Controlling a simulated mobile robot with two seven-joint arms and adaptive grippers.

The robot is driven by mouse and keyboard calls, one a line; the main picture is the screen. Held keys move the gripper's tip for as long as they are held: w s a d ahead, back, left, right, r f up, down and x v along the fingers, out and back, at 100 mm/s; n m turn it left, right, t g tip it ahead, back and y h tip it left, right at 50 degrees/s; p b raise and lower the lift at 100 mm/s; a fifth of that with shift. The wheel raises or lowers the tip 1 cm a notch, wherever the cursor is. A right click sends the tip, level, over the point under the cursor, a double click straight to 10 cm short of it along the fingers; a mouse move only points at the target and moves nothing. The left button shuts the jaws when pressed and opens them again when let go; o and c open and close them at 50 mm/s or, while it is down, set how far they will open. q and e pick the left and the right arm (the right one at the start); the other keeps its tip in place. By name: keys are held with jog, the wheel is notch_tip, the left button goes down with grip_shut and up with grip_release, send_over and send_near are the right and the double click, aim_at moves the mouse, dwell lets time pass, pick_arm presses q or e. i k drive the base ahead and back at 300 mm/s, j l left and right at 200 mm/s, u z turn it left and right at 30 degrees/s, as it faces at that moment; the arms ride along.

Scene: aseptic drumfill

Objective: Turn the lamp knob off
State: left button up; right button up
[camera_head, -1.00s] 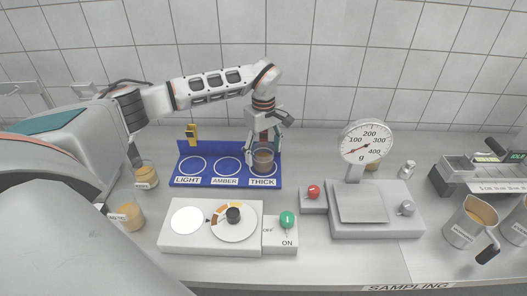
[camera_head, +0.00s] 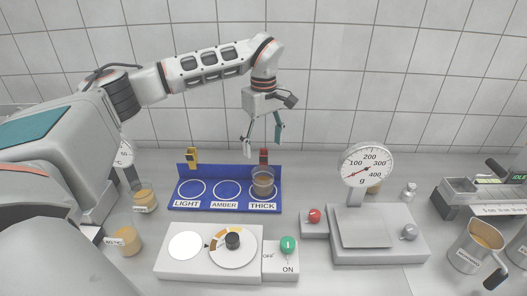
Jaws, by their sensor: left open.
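The lamp knob is the green knob (camera_head: 288,244) at the right end of the white lamp box (camera_head: 208,269). Its pale mark points toward ON and OFF labels that stand below and to its left; the exact setting is too small to tell. The box has a bright white disc (camera_head: 186,246) and a dial with a black knob (camera_head: 232,240). My right gripper is not in view.
A glass of brown liquid (camera_head: 263,181) stands on the THICK ring. Jars (camera_head: 126,240) stand at left, a jug (camera_head: 474,247) at right.

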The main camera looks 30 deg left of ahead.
aim_at(288, 245)
jog(key=k, duration=1)
